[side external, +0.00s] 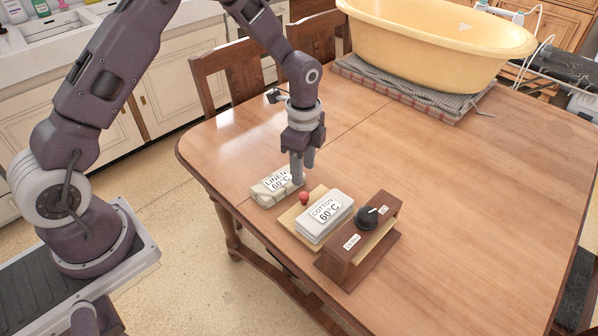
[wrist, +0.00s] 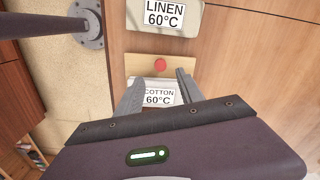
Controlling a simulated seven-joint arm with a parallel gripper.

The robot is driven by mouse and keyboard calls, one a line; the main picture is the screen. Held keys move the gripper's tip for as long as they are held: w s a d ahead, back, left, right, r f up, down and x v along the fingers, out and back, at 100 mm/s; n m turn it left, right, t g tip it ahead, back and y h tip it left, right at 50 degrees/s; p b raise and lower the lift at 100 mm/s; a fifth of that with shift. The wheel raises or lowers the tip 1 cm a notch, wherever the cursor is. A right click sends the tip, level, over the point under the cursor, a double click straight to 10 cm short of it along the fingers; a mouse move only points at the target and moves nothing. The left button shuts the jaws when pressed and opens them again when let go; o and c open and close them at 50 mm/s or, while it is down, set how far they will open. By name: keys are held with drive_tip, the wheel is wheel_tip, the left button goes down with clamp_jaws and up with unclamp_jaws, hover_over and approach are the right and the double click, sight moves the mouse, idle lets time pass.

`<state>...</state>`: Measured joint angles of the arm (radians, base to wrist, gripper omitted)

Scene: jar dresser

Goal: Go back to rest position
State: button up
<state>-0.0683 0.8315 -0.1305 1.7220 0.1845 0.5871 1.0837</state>
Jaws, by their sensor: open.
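My gripper (side external: 302,166) is open and empty, pointing down over the table. In the side view its fingertips are close to the linen block and the red knob. In the wrist view my gripper (wrist: 157,82) has its two fingers apart, on either side of the cotton label. The block labelled "LINEN 60°C" (side external: 270,190) lies on the table; it also shows at the top of the wrist view (wrist: 185,18). The block labelled "COTTON 60°C" (side external: 325,217) sits on a light wooden board (side external: 288,218) with a red knob (side external: 304,198).
A dark wooden box with a black dial (side external: 367,217) stands right of the cotton block. A yellow tub (side external: 435,45) rests on folded grey cloth (side external: 400,92) at the back of the table. Chairs (side external: 230,75) line the far left edge. The table's right half is clear.

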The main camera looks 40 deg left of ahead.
drive_tip(key=s+r+n+t, duration=0.1)
drive_tip(key=s+r+n, duration=0.1)
drive_tip(key=s+r, duration=0.35)
drive_tip(key=s+a+r+n+t, duration=0.1)
drive_tip(key=s+r+n, duration=0.15)
drive_tip(key=r, duration=0.65)
drive_tip(key=s+r+n+t, duration=0.1)
drive_tip(key=s+r+n, duration=0.2)
drive_tip(key=r, duration=0.4)
drive_tip(key=s+r+n+t, duration=0.1)
drive_tip(key=s+r+n, duration=0.1)
drive_tip(key=s, duration=0.6)
drive_tip(key=s+r+n+t, duration=0.1)
drive_tip(key=s+r+n, duration=0.1)
drive_tip(key=s+n, duration=0.3)
drive_tip(key=s, duration=0.3)
drive_tip(key=shift+s+d, duration=0.2)
drive_tip(key=shift+d, duration=0.1)
